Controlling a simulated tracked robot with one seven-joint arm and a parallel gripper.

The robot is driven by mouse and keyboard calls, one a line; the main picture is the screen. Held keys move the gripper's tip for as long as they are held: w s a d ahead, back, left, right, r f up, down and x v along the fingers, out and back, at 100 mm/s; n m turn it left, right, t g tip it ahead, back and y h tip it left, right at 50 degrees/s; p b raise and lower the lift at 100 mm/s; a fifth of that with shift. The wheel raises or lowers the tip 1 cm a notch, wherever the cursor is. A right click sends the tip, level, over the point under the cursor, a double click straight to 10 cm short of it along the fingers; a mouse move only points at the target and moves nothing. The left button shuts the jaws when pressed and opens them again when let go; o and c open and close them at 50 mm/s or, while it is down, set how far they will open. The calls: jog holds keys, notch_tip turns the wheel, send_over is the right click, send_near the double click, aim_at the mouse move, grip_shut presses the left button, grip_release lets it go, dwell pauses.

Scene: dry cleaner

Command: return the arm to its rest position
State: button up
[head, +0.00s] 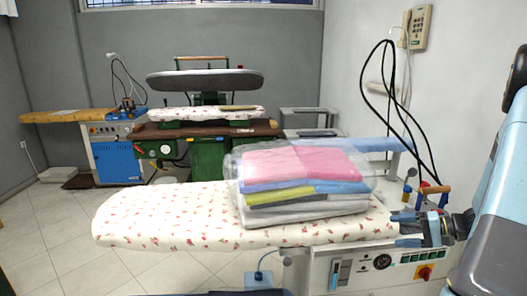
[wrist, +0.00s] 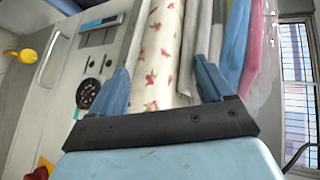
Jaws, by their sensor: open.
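My gripper (head: 398,228) is at the right of the head view, beside the right end of the ironing table and above its control panel. Its two blue fingers are apart with nothing held between them. In the wrist view my gripper (wrist: 163,82) shows the same open fingers, with the flowered cover beyond the gap. My light blue arm comes in from the right edge of the head view and hides part of the table's right end.
The flowered ironing board (head: 150,218) bears a plastic-wrapped stack of folded clothes (head: 300,165), left of my gripper. An iron with a wooden handle (head: 434,190) and black cables (head: 388,95) are close behind. A press (head: 205,80) stands farther back. Tiled floor shows at left.

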jog(key=s+a+r+n+g+h, duration=0.2)
jog(key=s+a+r+g+h, duration=0.15)
jog(key=a+r, duration=0.4)
jog(key=s+a+r+n+g+h, duration=0.2)
jog(key=s+a+r, duration=0.3)
jog(key=a+r, duration=0.25)
jog(key=s+a+r+n+t+h, duration=0.1)
jog(key=s+a+r+t+h, duration=0.1)
jog(key=s+r, duration=0.3)
jog(key=s+a+r+n+t+h, duration=0.1)
jog(key=s+a+r+t+h, duration=0.1)
jog(key=s, duration=0.6)
jog(key=shift+a+r+t+h, duration=0.35)
jog(key=shift+a+r+h, duration=0.35)
jog(key=shift+r+h, duration=0.6)
